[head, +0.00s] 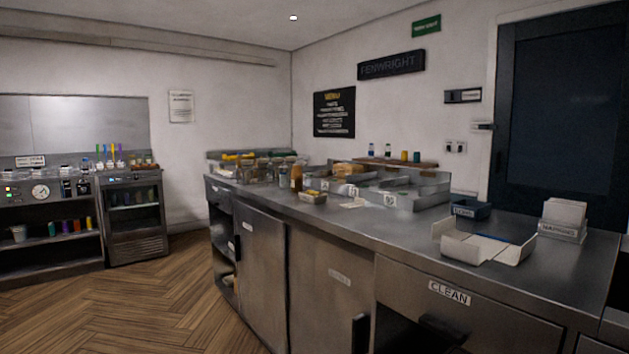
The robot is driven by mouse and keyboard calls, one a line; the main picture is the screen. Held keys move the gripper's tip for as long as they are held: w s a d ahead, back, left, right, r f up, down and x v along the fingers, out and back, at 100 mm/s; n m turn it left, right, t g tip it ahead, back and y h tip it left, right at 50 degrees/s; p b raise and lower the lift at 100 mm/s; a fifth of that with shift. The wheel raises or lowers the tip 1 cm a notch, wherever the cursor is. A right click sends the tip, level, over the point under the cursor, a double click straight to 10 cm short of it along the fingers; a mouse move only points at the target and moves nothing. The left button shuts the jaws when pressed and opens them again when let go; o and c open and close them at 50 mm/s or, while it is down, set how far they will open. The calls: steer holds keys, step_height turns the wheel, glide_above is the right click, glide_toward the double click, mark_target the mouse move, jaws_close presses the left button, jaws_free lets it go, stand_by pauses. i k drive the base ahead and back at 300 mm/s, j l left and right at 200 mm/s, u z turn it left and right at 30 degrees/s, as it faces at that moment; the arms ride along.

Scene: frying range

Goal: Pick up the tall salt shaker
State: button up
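Several small shakers or bottles stand in a row on a brown wooden shelf (428,165) at the back of the steel counter. At its left are a small pale bottle with a dark top (371,150) and a similar one beside it (388,151). To their right are an orange-yellow one (404,156) and a dark one (416,157). They are too small to tell which is the tall salt shaker. My gripper is not in view.
The steel counter (345,222) carries glass jars, an amber bottle (296,177), steel trays (400,197), a blue tub (471,209), an open paper box (480,247) and stacked white cartons (563,220). Wooden floor (150,300) is clear at left.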

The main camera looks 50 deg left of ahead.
mark_target(284, 173)
steer(key=i+j, duration=0.1)
steer(key=j, duration=0.95)
steer(key=i+j, duration=0.1)
steer(key=j, duration=4.6)
steer(key=i+z, duration=0.05)
